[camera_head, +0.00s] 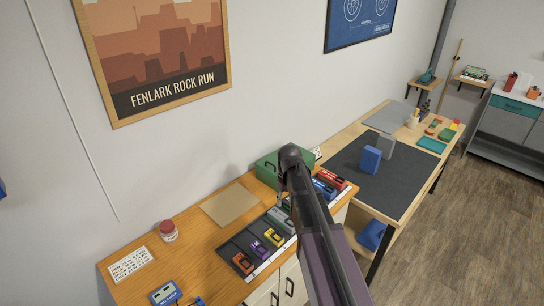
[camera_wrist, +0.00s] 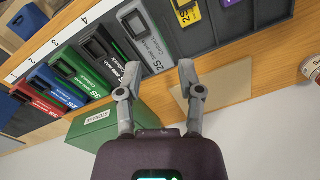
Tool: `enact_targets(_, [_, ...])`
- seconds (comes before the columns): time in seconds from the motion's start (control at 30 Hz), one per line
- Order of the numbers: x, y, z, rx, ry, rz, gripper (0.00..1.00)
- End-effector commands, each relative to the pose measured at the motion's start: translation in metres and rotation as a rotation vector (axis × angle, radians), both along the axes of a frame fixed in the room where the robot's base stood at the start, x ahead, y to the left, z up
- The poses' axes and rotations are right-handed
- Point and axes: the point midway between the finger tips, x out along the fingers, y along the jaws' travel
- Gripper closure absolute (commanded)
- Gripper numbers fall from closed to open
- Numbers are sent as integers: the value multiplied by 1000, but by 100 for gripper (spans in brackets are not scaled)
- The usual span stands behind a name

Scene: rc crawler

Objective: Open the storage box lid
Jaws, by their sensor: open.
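The green storage box (camera_head: 268,170) stands against the wall at the back of the wooden counter. Its top looks closed, and a dark handle shows on it; my arm hides its right part. In the wrist view the box (camera_wrist: 85,128) is at the lower left, behind my left finger, with a white label. My gripper (camera_wrist: 160,66) is open, with nothing between its fingers. It is above the counter near the box and the battery tray; whether it touches the box cannot be told. In the head view my arm mostly hides the gripper.
A dark tray (camera_head: 236,247) of several coloured battery packs lies in front of the box. A tan board (camera_head: 230,205) lies left of it. A red-lidded jar (camera_head: 168,231) is further left. A workbench with a dark mat (camera_head: 385,185) and a blue block (camera_head: 370,160) stands right.

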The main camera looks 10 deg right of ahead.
Motion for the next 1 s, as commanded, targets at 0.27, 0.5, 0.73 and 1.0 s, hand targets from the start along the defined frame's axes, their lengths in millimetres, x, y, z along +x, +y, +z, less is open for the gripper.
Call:
enact_targets(0.27, [132,-7,43,48,18,154,52])
enact_targets(0.5, [231,-14,72,93,27,288,52])
enact_targets(0.73, [293,-20,90,125,29,379,52])
enact_targets(1.0, [310,-23,94,137,30,412,52])
